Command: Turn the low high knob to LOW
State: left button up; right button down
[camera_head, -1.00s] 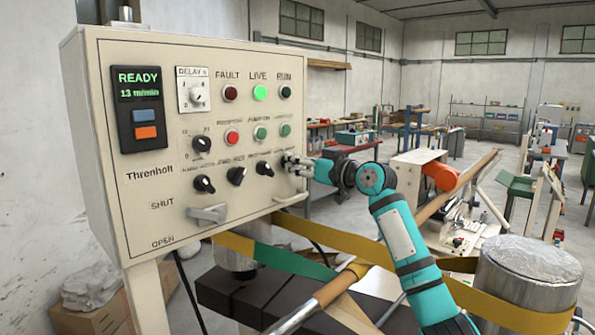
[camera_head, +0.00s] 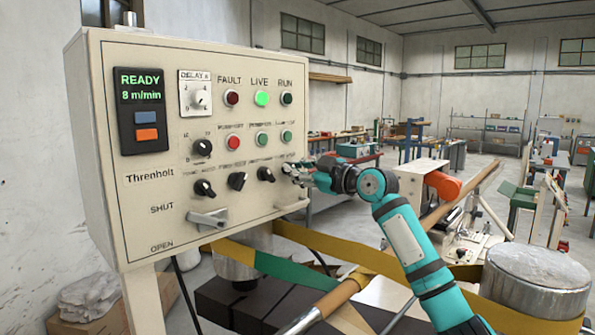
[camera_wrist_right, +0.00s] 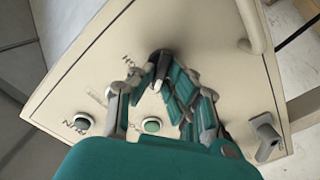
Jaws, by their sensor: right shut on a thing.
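The low high knob (camera_wrist_right: 160,62) is a small black knob with a pale pointer on the cream control panel (camera_head: 180,65). In the wrist view it sits between the fingertips of my right gripper (camera_wrist_right: 152,84), which is shut on it. Part of a label beside it shows, too small to read surely. In the head view my right gripper (camera_head: 292,170) is at the panel's right side, at the end of the row of black knobs, and hides the knob. The panel display (camera_head: 140,88) reads READY and 8 m/min. My left gripper is not in view.
Several other black knobs (camera_head: 237,180) are left of my gripper. Lit and unlit buttons (camera_head: 261,139) are above, with a grey lever (camera_head: 208,218) below left. A panel handle (camera_head: 291,206) is just below the gripper. A yellow-green band (camera_head: 282,269) runs beneath.

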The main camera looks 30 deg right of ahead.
dwell(0.4)
jog(key=c, duration=1.4)
grip_release()
jog(key=shift+o, duration=0.2)
jog(key=v, duration=1.2)
